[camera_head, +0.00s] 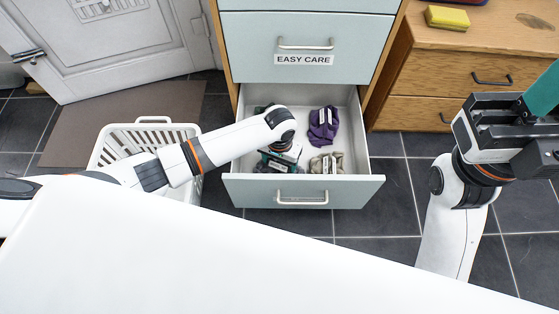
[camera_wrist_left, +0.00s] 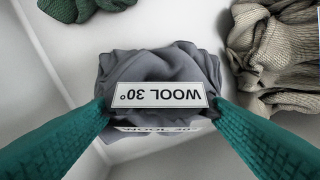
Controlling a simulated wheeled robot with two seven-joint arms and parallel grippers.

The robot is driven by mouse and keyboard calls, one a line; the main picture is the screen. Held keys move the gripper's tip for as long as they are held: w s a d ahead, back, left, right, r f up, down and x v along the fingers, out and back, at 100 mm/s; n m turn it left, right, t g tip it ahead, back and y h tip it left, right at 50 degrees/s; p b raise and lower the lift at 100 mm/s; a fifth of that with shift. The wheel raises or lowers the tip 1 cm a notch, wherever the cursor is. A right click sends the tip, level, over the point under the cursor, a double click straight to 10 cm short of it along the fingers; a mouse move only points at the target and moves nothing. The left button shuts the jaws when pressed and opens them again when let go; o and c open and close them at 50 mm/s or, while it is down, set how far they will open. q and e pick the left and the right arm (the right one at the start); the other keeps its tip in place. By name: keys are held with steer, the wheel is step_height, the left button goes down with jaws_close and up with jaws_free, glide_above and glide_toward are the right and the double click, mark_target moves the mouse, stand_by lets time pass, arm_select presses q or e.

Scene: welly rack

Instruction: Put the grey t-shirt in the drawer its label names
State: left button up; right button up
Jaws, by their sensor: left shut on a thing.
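The grey t-shirt (camera_wrist_left: 160,68) is a crumpled bundle with a white tag reading "WOOL 30°", upside down in the left wrist view. My left gripper (camera_wrist_left: 160,108) has its teal fingers on either side of it and is shut on it. In the head view my left gripper (camera_head: 280,156) reaches down into the open drawer (camera_head: 233,190) and hides most of the t-shirt. The drawer above it carries an "EASY CARE" label (camera_head: 304,60); no label shows on the open drawer's front. My right gripper (camera_head: 535,105) is at the far right, its jaw opening unclear.
The open drawer also holds a purple garment (camera_head: 322,126), a beige one (camera_head: 327,162) and a dark green one (camera_wrist_left: 85,8). A white basket (camera_head: 125,147) stands left of the drawer. A wooden cabinet (camera_head: 480,70) with a yellow sponge (camera_head: 447,18) is at right.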

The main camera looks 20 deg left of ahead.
arm_select(q)
steer(key=o, duration=1.1)
steer(key=shift+f, duration=0.15)
steer(key=shift+c, duration=0.2)
